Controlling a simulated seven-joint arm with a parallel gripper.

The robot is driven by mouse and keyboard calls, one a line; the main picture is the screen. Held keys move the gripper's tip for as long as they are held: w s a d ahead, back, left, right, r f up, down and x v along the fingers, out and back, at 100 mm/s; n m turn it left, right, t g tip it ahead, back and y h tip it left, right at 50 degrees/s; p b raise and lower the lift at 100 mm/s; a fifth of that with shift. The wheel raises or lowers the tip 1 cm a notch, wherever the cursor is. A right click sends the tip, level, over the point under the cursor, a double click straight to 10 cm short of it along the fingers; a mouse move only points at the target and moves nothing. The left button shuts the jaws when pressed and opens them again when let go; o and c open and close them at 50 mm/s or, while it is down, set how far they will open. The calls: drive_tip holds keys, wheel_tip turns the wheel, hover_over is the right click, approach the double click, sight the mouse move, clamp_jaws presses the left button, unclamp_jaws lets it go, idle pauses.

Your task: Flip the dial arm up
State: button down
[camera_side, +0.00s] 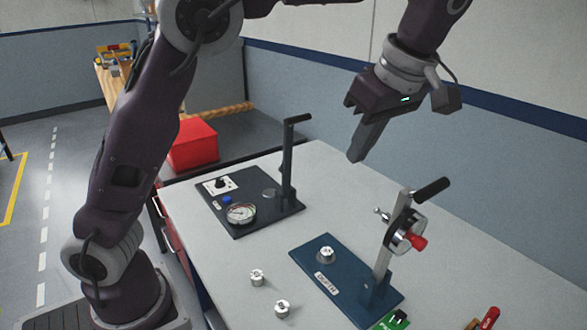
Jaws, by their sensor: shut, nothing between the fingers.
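My gripper (356,157) is shut and empty, pointing down in the air above the table, between the two fixtures and toward the back. A dark plate (238,228) carries a round gauge dial (241,213), a white panel with a black knob (220,185), and an upright dark post with a black handle (288,165) at its top. A blue plate (318,258) carries a tilted metal lever (391,245) with a black grip (432,189), beside a round metal part with a red knob (418,242). I cannot tell which piece is the dial arm. My gripper touches none of them.
Two small silver weights (257,277) (282,308) lie loose on the grey table (470,262). Another silver part (326,254) sits on the blue plate. A green piece (394,320) and a red-handled tool (489,317) lie at the front edge. A red box (193,145) stands beyond the table.

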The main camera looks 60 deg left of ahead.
drive_tip(key=a+f+h, duration=0.3)
drive_tip(key=a+f, duration=0.3)
drive_tip(key=a, duration=0.3)
drive_tip(key=a+f+h, duration=0.4)
drive_tip(key=a+f, duration=0.3)
drive_tip(key=a, duration=0.2)
drive_tip(key=s+d+r+m+t, duration=0.2)
drive_tip(key=s+d+r+m, duration=0.6)
drive_tip(key=s+r, duration=0.15)
drive_tip(key=s+d+f+m+t+y, duration=0.1)
drive_tip(key=s+d+m+t+y, duration=0.1)
drive_tip(key=s+m, duration=0.8)
drive_tip(key=s+d+t, duration=0.1)
drive_tip(key=s+d, duration=0.1)
drive_tip(key=s, duration=0.1)
drive_tip(key=shift+s+d+f+t+y, duration=0.15)
drive_tip(key=shift+s+f+t+y, duration=0.05)
drive_tip(key=shift+s+t+y, duration=0.1)
